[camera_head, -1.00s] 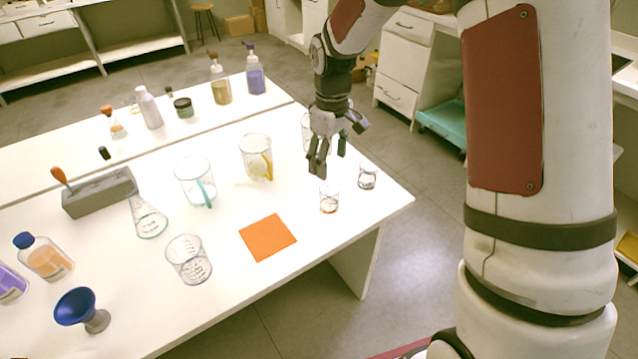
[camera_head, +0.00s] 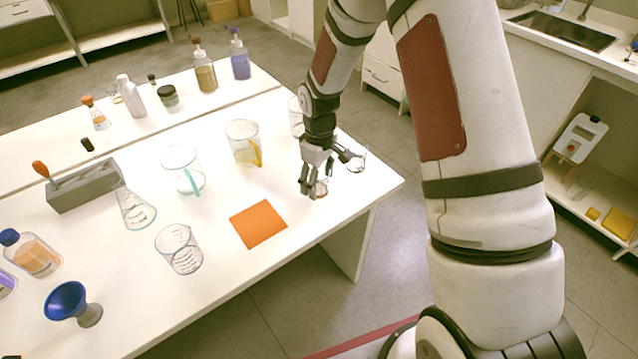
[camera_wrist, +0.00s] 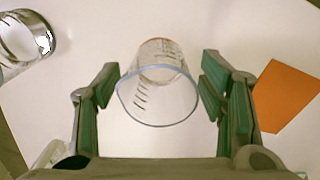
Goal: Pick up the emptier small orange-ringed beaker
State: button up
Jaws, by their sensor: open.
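A small clear beaker (camera_wrist: 158,95) with printed marks stands between my gripper's (camera_wrist: 163,82) two green-padded fingers in the wrist view. Its rim looks bluish, and an orange tint shows at its base. Gaps show between it and both fingers. In the head view my open gripper (camera_head: 314,184) is low at this beaker (camera_head: 321,190) and partly hides it. A second small clear beaker (camera_head: 357,161) stands behind and to the right; it also shows at the upper left of the wrist view (camera_wrist: 24,38), with a dark band. I cannot tell its ring colour or compare the fill levels.
An orange mat (camera_head: 258,224) lies left of my gripper. A yellow-handled jug (camera_head: 243,142), a teal-handled jug (camera_head: 184,170) and a larger beaker (camera_head: 179,249) stand farther left. The white table's (camera_head: 335,207) right edge is close to the small beakers.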

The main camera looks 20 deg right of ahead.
jog(key=shift+f, duration=0.9)
jog(key=shift+c, duration=0.3)
jog(key=c, duration=1.2)
jog(key=shift+r, duration=0.1)
